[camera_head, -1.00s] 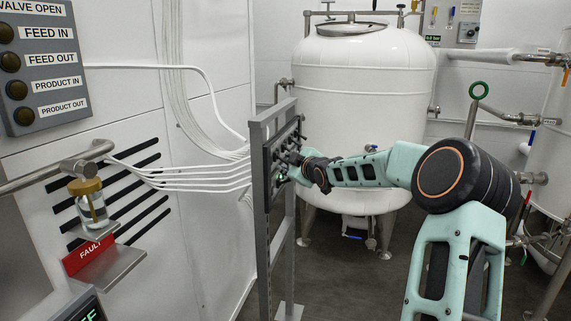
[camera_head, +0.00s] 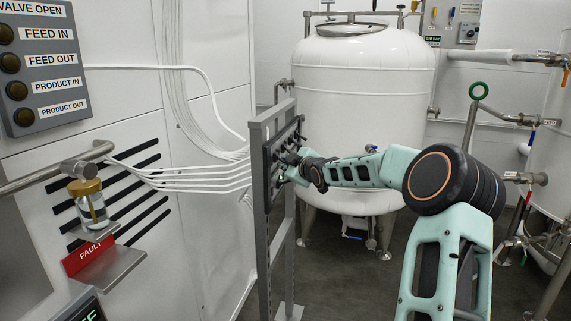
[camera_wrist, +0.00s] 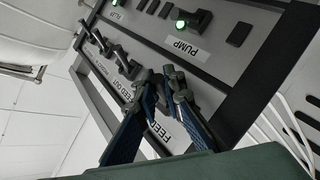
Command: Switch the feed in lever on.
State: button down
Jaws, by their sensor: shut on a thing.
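In the wrist view the lever panel (camera_wrist: 225,62) is seen tilted. My gripper (camera_wrist: 161,76) is shut on a dark lever there. The fingers hide most of this lever. A label that reads "FEED" (camera_wrist: 155,130), its rest covered, lies between the fingers, next to the "FEED OUT" label (camera_wrist: 131,98); I take the held lever to be the feed in lever. In the head view my gripper (camera_head: 285,165) is at the front of the panel on its grey stand (camera_head: 258,175), and the lever is too small to make out.
Other dark levers (camera_wrist: 122,60) sit beside the held one. A green-lit button (camera_wrist: 181,25) is near the "PUMP" label (camera_wrist: 186,48). A white tank (camera_head: 365,90) stands behind my arm. A "VALVE OPEN" indicator box (camera_head: 42,70) hangs at the left; its round lamps look dark.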

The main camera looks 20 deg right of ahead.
jog(key=shift+r, duration=0.15)
jog(key=shift+r+n+g+h+p, duration=0.35)
jog(key=shift+n+g+p, duration=0.15)
jog(key=shift+p, duration=0.65)
jog(key=r+n+g+h+p, duration=0.1)
jog(key=p, duration=0.1)
jog(key=shift+p, duration=0.35)
jog(key=n+g+h+p, duration=0.1)
jog(key=p, duration=0.1)
jog(key=n+g+h+p, duration=0.1)
jog(key=p, duration=0.1)
jog(key=shift+r+g, duration=0.3)
jog(key=shift+r, duration=0.1)
jog(key=shift+r+n+g+h+p, duration=0.15)
jog(key=shift+n+g+h+p, duration=0.35)
jog(key=shift+n+h+p, duration=0.45)
jog(key=c, duration=2)
grip_release()
